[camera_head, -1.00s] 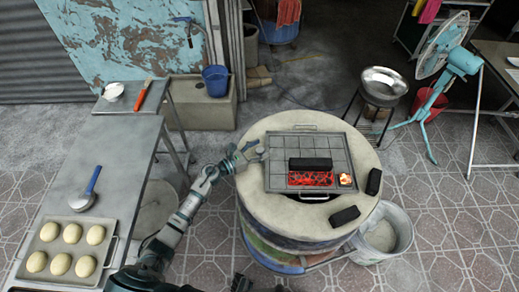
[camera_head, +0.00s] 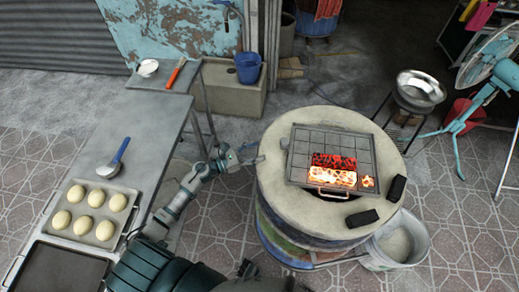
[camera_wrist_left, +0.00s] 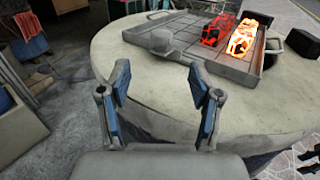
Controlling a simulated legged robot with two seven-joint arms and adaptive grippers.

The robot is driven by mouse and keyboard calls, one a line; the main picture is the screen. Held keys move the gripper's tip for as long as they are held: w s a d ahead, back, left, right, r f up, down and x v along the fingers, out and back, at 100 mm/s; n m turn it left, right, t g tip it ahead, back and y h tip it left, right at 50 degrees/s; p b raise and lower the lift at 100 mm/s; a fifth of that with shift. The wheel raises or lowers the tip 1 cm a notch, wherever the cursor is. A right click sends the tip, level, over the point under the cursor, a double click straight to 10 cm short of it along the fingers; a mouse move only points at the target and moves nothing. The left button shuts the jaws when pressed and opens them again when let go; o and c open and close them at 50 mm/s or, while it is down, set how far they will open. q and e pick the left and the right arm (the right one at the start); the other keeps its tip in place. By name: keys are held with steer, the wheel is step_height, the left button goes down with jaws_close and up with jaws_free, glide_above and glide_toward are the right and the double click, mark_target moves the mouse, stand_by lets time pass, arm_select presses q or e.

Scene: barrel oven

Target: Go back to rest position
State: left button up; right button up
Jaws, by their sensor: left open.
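My left gripper (camera_head: 254,156) is open and empty at the left edge of the round barrel oven (camera_head: 277,190). In the left wrist view its two blue-padded fingers (camera_wrist_left: 160,85) stand apart in front of the pale oven top (camera_wrist_left: 120,45), with nothing between them. The grey grid tray (camera_head: 308,143) lies on the oven top, to the right of the gripper. Two glowing charcoal blocks, a red one (camera_head: 333,161) and a brighter one (camera_head: 332,177), lie on it. A dark part at the bottom edge may be my right gripper (camera_head: 245,269); its jaws are unclear.
Two black charcoal pieces (camera_head: 362,218) and (camera_head: 397,188) lie on the oven rim. A bucket (camera_head: 400,240) stands in front right. A table with a tray of buns (camera_head: 70,237) and a blue-handled tool (camera_head: 118,156) is at left. A fan (camera_head: 490,60) stands right.

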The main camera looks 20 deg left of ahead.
stand_by(0.4)
arm_select(q)
steer(key=shift+r+n+t+y, duration=0.3)
steer(key=shift+n+t, duration=0.3)
steer(key=shift+n, duration=0.5)
steer(key=s+a+f+n+y, duration=0.3)
steer(key=n+y, duration=0.4)
steer(key=n, duration=0.7)
steer(key=s+a+f+n+y, duration=0.25)
steer(key=s+n+y, duration=0.35)
steer(key=n, duration=0.8)
steer(key=s+d+f+n+g+h, duration=0.1)
steer(key=s+d+f+n+g, duration=0.25)
steer(key=s, duration=0.35)
steer(key=s+d+f+n+g, duration=0.3)
steer(key=s+n+g, duration=0.15)
steer(key=s, duration=0.25)
steer(key=s+d+f+n+g+h, duration=0.1)
steer(key=s+d+f+n+g, duration=0.25)
steer(key=s, duration=0.45)
steer(key=s+f, duration=0.2)
steer(key=f, duration=1.1)
steer(key=s+f+g, duration=0.1)
steer(key=f, duration=1.3)
steer(key=shift+s+a+f+p, duration=0.15)
steer(key=shift+s+a+p, duration=0.15)
steer(key=shift+s+a, duration=0.1)
